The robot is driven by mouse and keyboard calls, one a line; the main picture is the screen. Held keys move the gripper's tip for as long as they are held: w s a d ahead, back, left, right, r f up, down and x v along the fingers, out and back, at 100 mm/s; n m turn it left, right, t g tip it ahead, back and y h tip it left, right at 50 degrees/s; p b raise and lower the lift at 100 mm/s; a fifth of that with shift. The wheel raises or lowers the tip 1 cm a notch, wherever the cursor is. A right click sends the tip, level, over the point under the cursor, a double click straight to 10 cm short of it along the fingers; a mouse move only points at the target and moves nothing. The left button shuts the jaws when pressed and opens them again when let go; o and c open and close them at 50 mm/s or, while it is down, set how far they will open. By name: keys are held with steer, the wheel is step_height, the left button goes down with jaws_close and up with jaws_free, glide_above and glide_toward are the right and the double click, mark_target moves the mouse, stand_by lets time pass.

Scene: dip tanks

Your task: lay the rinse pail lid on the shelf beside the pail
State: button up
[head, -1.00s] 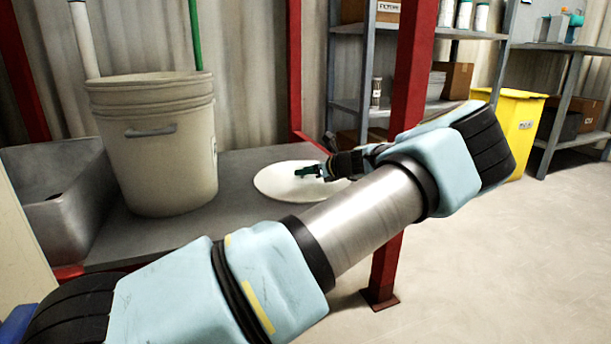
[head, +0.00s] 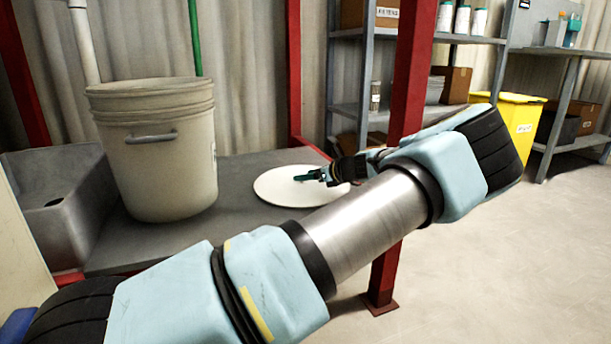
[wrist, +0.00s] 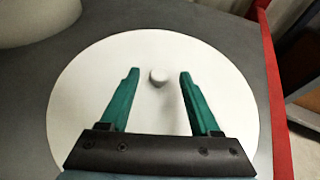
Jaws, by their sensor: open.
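The rinse pail lid (head: 285,187) is a round white disc lying flat on the grey shelf (head: 240,226), to the right of the pail and apart from it. In the wrist view the lid (wrist: 85,80) shows a small round knob (wrist: 158,76) near its middle. The cream pail (head: 160,160) stands upright with green and white poles behind it. My gripper (head: 308,176) is over the lid. In the wrist view my gripper (wrist: 158,74) is open, its green fingers on either side of the knob and apart from it. Whether the fingertips touch the lid I cannot tell.
A grey basin (head: 60,205) stands left of the pail. A red post (head: 408,80) rises at the shelf's right front. Behind are a storage rack (head: 350,108) and a yellow bin (head: 505,125). Bare shelf shows in front of the pail and lid.

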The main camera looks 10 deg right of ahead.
steer(key=p+v, duration=0.4)
steer(key=v, duration=0.5)
steer(key=shift+s+d+r, duration=0.15)
steer(key=shift+s+r, duration=0.1)
steer(key=shift+s+d, duration=0.25)
steer(key=shift+s, duration=0.2)
